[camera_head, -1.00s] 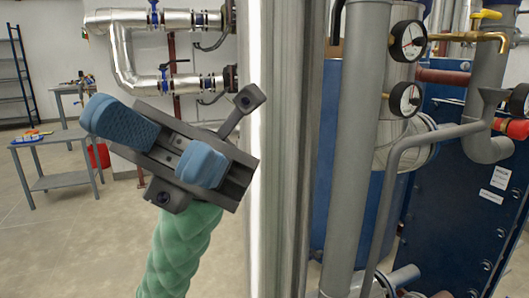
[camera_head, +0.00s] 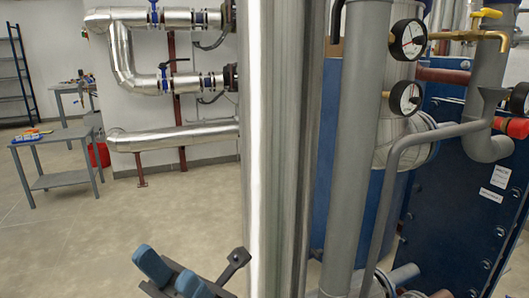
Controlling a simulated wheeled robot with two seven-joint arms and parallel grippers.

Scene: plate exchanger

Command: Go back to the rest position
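My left gripper (camera_head: 172,276) shows at the bottom of the head view, left of the tall silver column. Its two blue fingers stand apart with an empty gap between them. Its lower part and my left arm are cut off by the bottom edge of the picture. My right gripper is not in the head view.
A tall silver metal column (camera_head: 280,150) stands in the middle. To its right are grey pipes (camera_head: 352,150), pressure gauges (camera_head: 408,40) and a blue plate exchanger (camera_head: 470,200). A grey side table (camera_head: 60,160) stands at the far left. Open floor (camera_head: 80,245) lies left of the column.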

